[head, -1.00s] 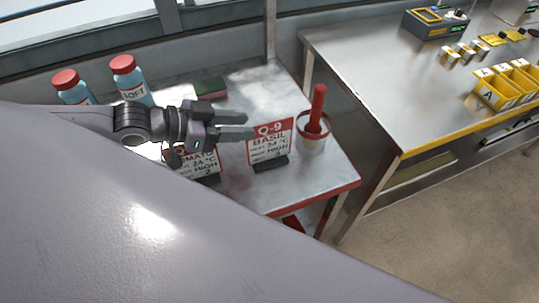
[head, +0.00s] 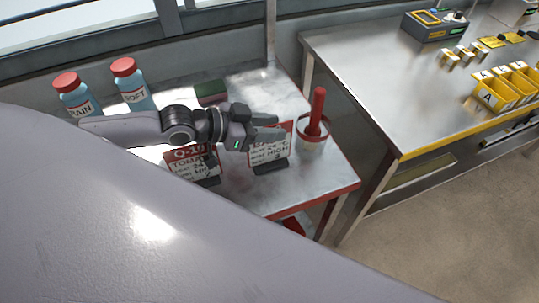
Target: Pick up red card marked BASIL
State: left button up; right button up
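The red-topped white card marked BASIL in the earlier frame (head: 270,153) stands upright in a dark holder (head: 269,166) on the small metal table. My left gripper (head: 268,127) is at the card's upper left in the head view and hides much of its red header and name. Its two fingers point right and look spread apart. I cannot tell whether they touch the card or are in front of it. My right gripper is not in view.
A white pot with a red-handled tool (head: 317,110) stands close right of the BASIL card. Blue bottles (head: 131,86) and a green-topped block (head: 211,92) are behind. The table's red edge (head: 310,203) is in front.

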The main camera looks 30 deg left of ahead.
pick_arm(q)
grip_shut()
jog(key=shift+r, duration=0.1)
